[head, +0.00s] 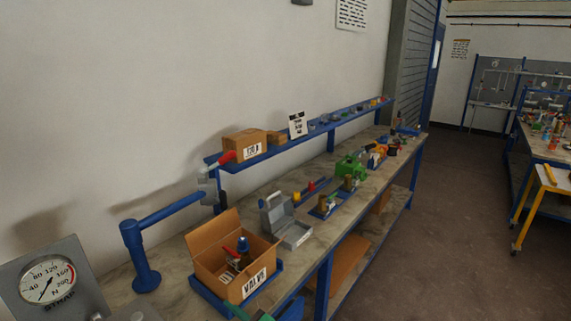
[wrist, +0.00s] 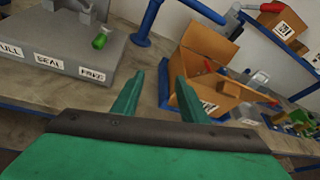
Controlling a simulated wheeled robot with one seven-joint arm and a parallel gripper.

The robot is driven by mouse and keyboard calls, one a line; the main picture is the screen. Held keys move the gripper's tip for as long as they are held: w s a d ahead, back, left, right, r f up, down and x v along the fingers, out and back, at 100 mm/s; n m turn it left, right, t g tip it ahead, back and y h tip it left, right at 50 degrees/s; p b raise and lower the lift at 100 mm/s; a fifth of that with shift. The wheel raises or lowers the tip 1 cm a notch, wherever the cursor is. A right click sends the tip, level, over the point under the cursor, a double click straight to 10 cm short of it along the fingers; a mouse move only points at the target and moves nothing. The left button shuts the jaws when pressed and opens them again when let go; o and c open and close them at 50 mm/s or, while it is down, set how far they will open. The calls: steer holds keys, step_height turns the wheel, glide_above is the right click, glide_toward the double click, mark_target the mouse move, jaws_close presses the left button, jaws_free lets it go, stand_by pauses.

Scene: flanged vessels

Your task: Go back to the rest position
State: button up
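My gripper (wrist: 155,95) shows in the wrist view with its two green fingers apart and nothing between them. It is open above the near part of the workbench. In the head view only a green bit of my arm or gripper shows at the bottom edge, near the open cardboard box (head: 235,258). The box is marked VALVE and holds a valve with a red handle and a blue part (head: 243,246). The box also shows in the wrist view (wrist: 205,60), to the right of my fingers.
A grey gauge unit (head: 62,285) stands at the near left; its base with labels shows in the wrist view (wrist: 60,60). A grey case (head: 285,222) and several fittings line the bench (head: 180,262). The aisle (head: 440,220) is clear.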

steer(key=s+d+f+n+t+h, duration=0.25)
steer(key=s+d+f+n, duration=0.2)
steer(key=s+f, duration=0.35)
steer(key=s+d+f+n+t+h, duration=0.1)
steer(key=s+d+f+n+h, duration=0.4)
steer(key=f, duration=0.5)
steer(key=s+d+r+n+h, duration=0.1)
steer(key=s+d+n, duration=0.1)
steer(key=s+n, duration=0.5)
steer(key=s+d+r+n+t+h, duration=0.1)
steer(key=s+d+n, duration=0.2)
steer(key=s+n, duration=0.4)
steer(key=f+v, duration=0.1)
steer(key=v, duration=0.7)
steer(key=shift+s+f, duration=0.2)
steer(key=shift+s, duration=0.3)
steer(key=shift+s, duration=0.1)
